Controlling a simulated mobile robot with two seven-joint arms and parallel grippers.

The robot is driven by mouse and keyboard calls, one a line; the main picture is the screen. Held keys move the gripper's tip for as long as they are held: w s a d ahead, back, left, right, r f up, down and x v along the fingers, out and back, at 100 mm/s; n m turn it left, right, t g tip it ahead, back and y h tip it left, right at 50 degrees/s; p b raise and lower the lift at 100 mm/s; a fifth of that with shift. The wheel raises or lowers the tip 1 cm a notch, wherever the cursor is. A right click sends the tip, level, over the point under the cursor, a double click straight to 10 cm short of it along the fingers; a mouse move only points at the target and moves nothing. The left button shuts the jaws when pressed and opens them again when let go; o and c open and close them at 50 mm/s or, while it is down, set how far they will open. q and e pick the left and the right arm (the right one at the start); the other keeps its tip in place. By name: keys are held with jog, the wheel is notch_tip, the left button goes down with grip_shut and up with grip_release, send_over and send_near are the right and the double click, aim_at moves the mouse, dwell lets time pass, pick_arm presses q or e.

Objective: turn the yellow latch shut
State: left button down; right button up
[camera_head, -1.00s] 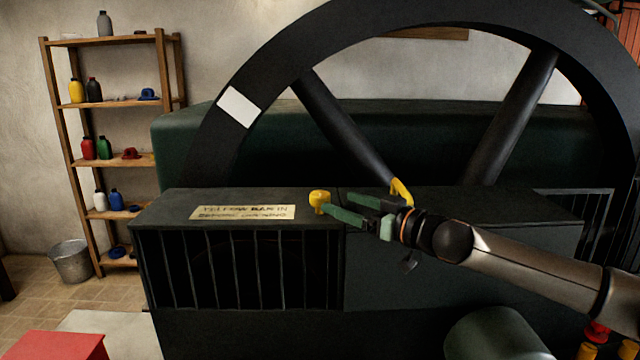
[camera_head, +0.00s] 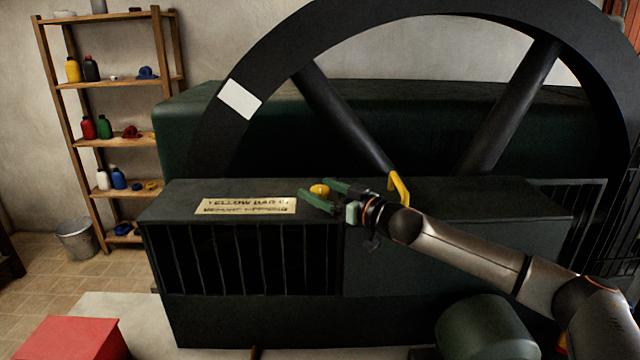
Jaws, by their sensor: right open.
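A bent yellow bar (camera_head: 399,187) stands farther right, by the lower end of a flywheel spoke. Which of these is the latch, or whether they are joined, I cannot tell. My right gripper (camera_head: 314,188) comes in from the right, with its green fingers apart. The rounded yellow piece shows between the fingers; contact cannot be made out. The gripper and wrist hide part of the box top between the two yellow parts. My left gripper is not in view.
The black flywheel (camera_head: 225,120) rises behind the guard box (camera_head: 400,262), which has a barred front and a paper label (camera_head: 246,206) on top. A shelf (camera_head: 105,84) with bottles, a metal bucket (camera_head: 76,239) and a red box (camera_head: 70,338) stand left. Floor between is clear.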

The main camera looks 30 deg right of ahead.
jog(key=shift+w, duration=0.2)
jog(key=shift+c, duration=0.3)
grip_shut()
dwell(0.3)
jog(key=shift+f, duration=0.1)
